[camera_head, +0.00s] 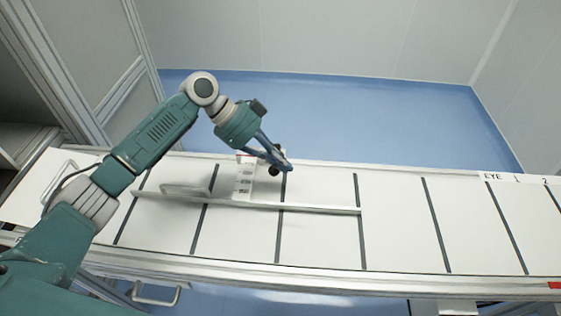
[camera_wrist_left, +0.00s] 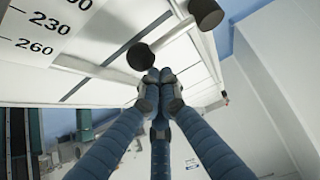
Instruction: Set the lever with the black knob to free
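Two round black knobs show near my left gripper. In the left wrist view one black knob (camera_wrist_left: 140,57) lies just beyond the fingertips, and the other black knob (camera_wrist_left: 206,13) is farther right at the top edge. In the head view they are small and dark, an upper knob (camera_head: 277,147) and a lower knob (camera_head: 273,172), partly behind my fingers. My left gripper (camera_head: 289,168) has its blue fingers brought together; the fingertips (camera_wrist_left: 157,80) meet with nothing visible between them. I cannot tell whether they touch a knob. The lever's free marking is not readable. My right gripper is not in view.
A white panel (camera_head: 400,220) with dark stripes runs across the view. A metal bar (camera_head: 320,209) and a small labelled plate (camera_head: 244,182) sit on it. A printed scale (camera_wrist_left: 35,30) shows in the wrist view. Blue floor (camera_head: 350,110) beyond is clear.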

